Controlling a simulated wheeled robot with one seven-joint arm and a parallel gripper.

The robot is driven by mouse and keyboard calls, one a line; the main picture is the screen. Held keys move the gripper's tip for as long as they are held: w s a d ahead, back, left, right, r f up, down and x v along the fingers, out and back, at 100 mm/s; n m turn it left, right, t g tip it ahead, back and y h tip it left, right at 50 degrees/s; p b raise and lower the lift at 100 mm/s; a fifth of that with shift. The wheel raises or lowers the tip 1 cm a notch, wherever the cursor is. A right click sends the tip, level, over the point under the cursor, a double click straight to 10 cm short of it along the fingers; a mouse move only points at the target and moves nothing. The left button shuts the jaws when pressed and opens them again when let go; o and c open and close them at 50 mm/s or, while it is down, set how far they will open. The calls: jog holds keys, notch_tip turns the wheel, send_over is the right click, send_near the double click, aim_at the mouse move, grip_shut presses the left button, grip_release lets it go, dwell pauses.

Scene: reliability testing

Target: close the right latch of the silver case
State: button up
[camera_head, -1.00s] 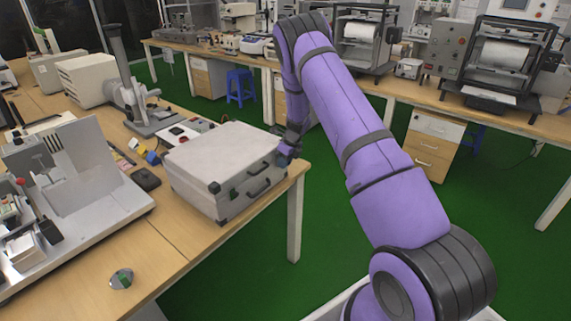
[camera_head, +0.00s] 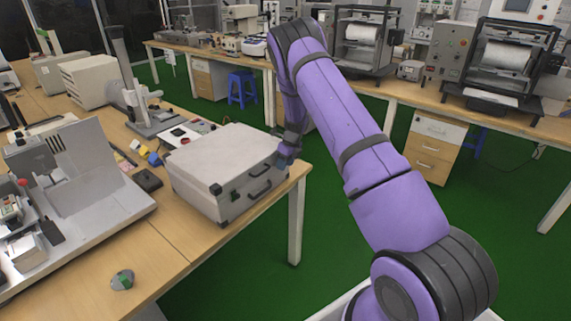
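The silver case (camera_head: 222,160) lies flat near the right edge of the wooden table, with its lid down. Its front side, with a dark handle (camera_head: 259,189) and dark latches, faces the lower right. The left latch (camera_head: 224,196) shows as a dark piece near the front left corner. My gripper (camera_head: 284,160) is at the right end of the case's front, close to or touching it. The right latch is hidden behind my gripper. The fingers are too small and covered to tell whether they are open or shut.
The wooden table (camera_head: 165,262) carries a grey panel device (camera_head: 85,170) at left and a microscope-like stand (camera_head: 140,108) behind the case. A small round object with green (camera_head: 122,280) lies near the front edge.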

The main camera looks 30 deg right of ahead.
jog(key=shift+r, duration=0.1)
jog(key=v, duration=1)
jog(key=shift+r, duration=0.35)
jog(key=s+a+r+n+t, duration=0.1)
jog(key=s+a+r+n, duration=0.4)
jog(key=r, duration=0.4)
jog(key=s+a+r+n, duration=0.45)
jog(key=s+r, duration=0.25)
jog(key=r, duration=0.3)
jog(key=s+a+r+n+t, duration=0.1)
jog(key=s+a+r+n, duration=0.2)
jog(key=s+r+n, duration=0.45)
jog(key=s+a+r+n, duration=0.2)
jog(key=s+n, duration=0.3)
jog(key=s, duration=0.3)
jog(key=s+a+r+n+t+h, duration=0.1)
jog(key=s+a+r+n, duration=0.1)
jog(key=s, duration=0.7)
jog(key=s+a+r+n+t+h, duration=0.1)
jog(key=s+a+r+n, duration=0.1)
jog(key=s+n, duration=0.5)
jog(key=shift+s+a+n, duration=0.3)
jog(key=shift+s+a, duration=0.5)
jog(key=shift+s, duration=0.15)
